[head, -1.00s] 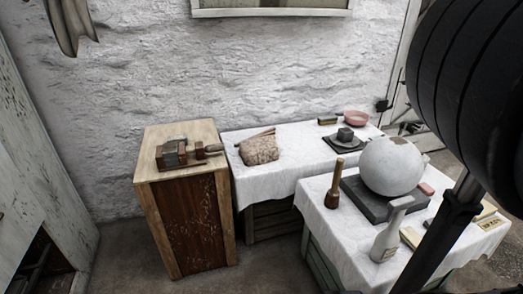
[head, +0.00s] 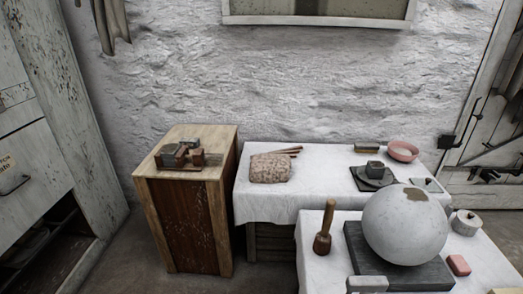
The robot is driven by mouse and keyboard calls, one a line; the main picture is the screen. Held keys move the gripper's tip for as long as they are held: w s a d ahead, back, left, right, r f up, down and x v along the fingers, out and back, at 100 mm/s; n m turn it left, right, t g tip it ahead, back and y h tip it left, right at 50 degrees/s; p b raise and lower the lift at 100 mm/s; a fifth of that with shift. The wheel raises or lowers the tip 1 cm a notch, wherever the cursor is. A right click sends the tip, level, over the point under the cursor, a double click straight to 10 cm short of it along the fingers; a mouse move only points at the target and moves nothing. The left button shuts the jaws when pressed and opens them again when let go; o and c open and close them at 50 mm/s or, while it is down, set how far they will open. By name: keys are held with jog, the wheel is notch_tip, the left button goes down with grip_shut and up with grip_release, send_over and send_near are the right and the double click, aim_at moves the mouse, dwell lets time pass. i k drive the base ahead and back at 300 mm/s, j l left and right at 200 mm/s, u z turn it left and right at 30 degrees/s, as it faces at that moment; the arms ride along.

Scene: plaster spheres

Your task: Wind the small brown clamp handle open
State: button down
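A small clamp (head: 181,155) sits on top of the wooden cabinet (head: 215,143) at the left of the head view. It has grey block-like jaws and a brown part at its right end, which looks like the handle (head: 198,157). It is small here, so how far it is wound cannot be told. My gripper is not in the picture, and nothing of mine touches the clamp.
A white-clothed table (head: 325,167) right of the cabinet holds a speckled lump (head: 271,168), a pink bowl (head: 403,151) and a dark block (head: 375,169). A nearer table carries a large plaster sphere (head: 405,228) and a wooden mallet (head: 325,229). Floor shows before the cabinet.

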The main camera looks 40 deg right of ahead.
aim_at(207, 157)
jog(key=z, duration=0.3)
jog(key=i+j+u, duration=0.55)
jog(key=j, duration=0.2)
jog(key=i+j+u, duration=0.4)
jog(key=i, duration=0.15)
jog(key=i+z, duration=0.4)
jog(key=i+j+z, duration=0.1)
jog(key=i+z, duration=0.55)
jog(key=z, duration=0.15)
jog(key=i+j+z, duration=0.15)
jog(key=z, duration=0.25)
jog(key=i+j+z, duration=0.15)
jog(key=z, duration=0.2)
jog(key=i+l, duration=0.1)
jog(key=i, duration=0.2)
